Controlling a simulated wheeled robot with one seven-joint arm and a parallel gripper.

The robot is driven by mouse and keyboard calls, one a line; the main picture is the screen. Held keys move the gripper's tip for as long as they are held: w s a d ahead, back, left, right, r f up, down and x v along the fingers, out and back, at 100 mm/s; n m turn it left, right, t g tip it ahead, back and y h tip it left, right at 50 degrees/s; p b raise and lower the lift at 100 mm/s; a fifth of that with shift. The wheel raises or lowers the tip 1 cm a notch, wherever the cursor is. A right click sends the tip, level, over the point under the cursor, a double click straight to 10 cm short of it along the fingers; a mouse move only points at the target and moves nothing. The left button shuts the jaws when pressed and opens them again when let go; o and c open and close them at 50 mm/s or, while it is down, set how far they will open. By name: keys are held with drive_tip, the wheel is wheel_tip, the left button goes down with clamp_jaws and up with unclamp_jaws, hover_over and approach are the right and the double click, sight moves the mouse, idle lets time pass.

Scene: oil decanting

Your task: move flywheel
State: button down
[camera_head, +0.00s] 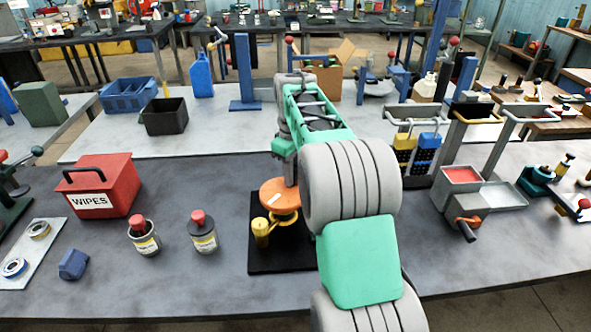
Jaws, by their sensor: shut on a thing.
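The flywheel shows as an orange disc (279,196) with a white mark, over a black base plate (272,266) on the near table. A yellow part with an upright knob (261,231) shows just under and left of the disc. My gripper (291,174) comes down from above at the disc's back right. It is shut on the flywheel, but its fingertips are mostly hidden by my arm. My arm also hides the right side of the disc and of the plate. I cannot tell whether the flywheel touches what is beneath it.
A red wipes box (107,188) and two red-topped cans, one left (145,240) and one right (203,235), stand to the left. A grey press with a red tray (462,176) and a crank stands to the right.

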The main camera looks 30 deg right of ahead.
sight(281, 181)
drive_tip(key=n+p, duration=0.1)
drive_tip(key=n, duration=0.1)
drive_tip(key=w+a+n, duration=0.1)
drive_tip(key=shift+w+r+n+p, duration=0.1)
drive_tip(key=shift+n+p, duration=0.25)
drive_tip(key=shift+n, duration=0.05)
drive_tip(key=shift+w+a+n+p, duration=0.25)
drive_tip(key=shift+a+n+p, duration=0.1)
drive_tip(key=shift+n, duration=0.75)
drive_tip(key=shift+w+a+n+p, duration=0.2)
drive_tip(key=shift+a+n+p, duration=0.15)
drive_tip(key=shift+n, duration=0.75)
drive_tip(key=c, duration=1.2)
unclamp_jaws()
drive_tip(key=shift+c, duration=0.2)
wheel_tip(281, 181, up, 8)
drive_tip(key=shift+f+b, duration=0.2)
drive_tip(key=shift+b, duration=0.15)
